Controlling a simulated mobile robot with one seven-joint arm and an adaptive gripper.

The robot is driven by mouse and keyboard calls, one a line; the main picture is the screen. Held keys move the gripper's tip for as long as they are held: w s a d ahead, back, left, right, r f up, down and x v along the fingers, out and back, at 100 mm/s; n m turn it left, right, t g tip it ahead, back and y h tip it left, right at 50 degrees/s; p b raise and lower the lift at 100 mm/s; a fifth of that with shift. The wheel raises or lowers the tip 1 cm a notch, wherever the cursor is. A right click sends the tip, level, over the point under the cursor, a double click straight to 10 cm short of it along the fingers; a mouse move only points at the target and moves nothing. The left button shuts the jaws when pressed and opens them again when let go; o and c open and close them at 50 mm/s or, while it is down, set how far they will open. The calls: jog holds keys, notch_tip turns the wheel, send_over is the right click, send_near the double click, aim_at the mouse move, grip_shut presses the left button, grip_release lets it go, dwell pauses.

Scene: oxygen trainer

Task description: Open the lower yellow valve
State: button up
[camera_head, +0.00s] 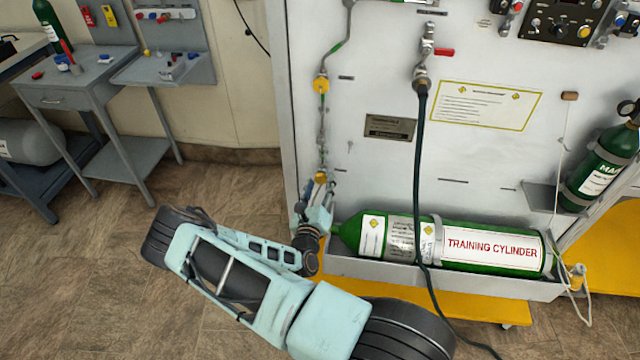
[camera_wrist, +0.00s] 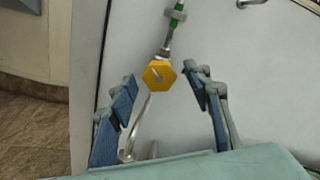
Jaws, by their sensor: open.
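The lower yellow valve (camera_head: 321,177) sits low on the pipe at the left edge of the white panel. In the wrist view its yellow hexagonal knob (camera_wrist: 159,75) shows face-on, with a pale mark on it. My gripper (camera_head: 319,194) is just below the valve in the head view. In the wrist view my gripper (camera_wrist: 159,84) is open, with one blue-padded finger on each side of the knob. Gaps show between the pads and the knob, and nothing is held. Depth between fingertips and knob is hard to tell. An upper yellow valve (camera_head: 321,85) is higher on the same pipe.
A green training cylinder (camera_head: 485,248) lies in a tray right of my gripper. A dark hose (camera_head: 419,170) hangs in front of the panel. A bent metal pipe (camera_wrist: 139,125) runs below the knob, between my fingers. Open floor (camera_head: 110,270) lies to the left.

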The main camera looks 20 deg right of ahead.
jog(key=v, duration=1.1)
jog(key=shift+s+a, duration=0.25)
jog(key=shift+s, duration=0.05)
jog(key=shift+a, duration=0.1)
